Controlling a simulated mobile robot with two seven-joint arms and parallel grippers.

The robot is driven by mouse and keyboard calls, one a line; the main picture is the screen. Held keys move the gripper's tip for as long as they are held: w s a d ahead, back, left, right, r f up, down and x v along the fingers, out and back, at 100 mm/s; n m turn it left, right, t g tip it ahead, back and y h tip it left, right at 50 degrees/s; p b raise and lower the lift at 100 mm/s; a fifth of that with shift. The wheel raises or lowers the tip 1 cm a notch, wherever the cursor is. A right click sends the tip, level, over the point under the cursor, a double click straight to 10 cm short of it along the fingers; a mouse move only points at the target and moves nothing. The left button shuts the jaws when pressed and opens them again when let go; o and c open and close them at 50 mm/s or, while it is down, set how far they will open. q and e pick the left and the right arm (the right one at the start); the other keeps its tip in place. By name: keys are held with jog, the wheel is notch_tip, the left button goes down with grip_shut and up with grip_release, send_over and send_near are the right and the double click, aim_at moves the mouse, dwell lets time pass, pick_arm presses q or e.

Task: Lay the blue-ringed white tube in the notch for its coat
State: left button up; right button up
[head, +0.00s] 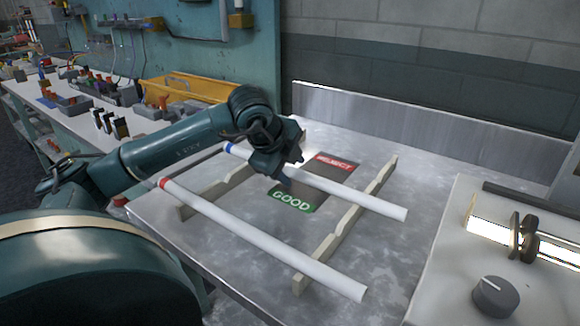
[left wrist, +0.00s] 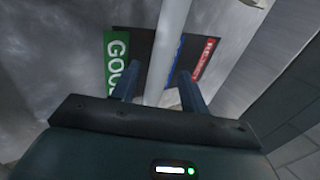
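The blue-ringed white tube (head: 350,191) lies across two notched wooden rails, the left rail (head: 201,201) and the right rail (head: 327,246), toward their far part. Its blue ring (head: 229,147) is at the left end. My left gripper (head: 283,178) is over this tube, left of its middle, and hides part of it. In the left wrist view the tube (left wrist: 173,35) runs between the spread fingers of the gripper (left wrist: 158,88), with gaps on both sides. A red-ringed white tube (head: 260,236) lies across the rails nearer the front. My right gripper is not in view.
A dark mat between the rails carries a green GOOD label (head: 292,201) and a red REJECT label (head: 334,162). A machine with a knob (head: 496,296) and bright bar stands at right. A yellow bin (head: 187,88) and a cluttered bench lie at left. A metal backboard (head: 400,118) stands behind.

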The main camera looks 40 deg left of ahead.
pick_arm(q)
jog(key=shift+r, duration=0.1)
jog(key=shift+r+p, duration=0.3)
jog(key=shift+p, duration=0.15)
jog(key=v, duration=1.2)
jog(key=shift+r, duration=0.1)
dwell(0.3)
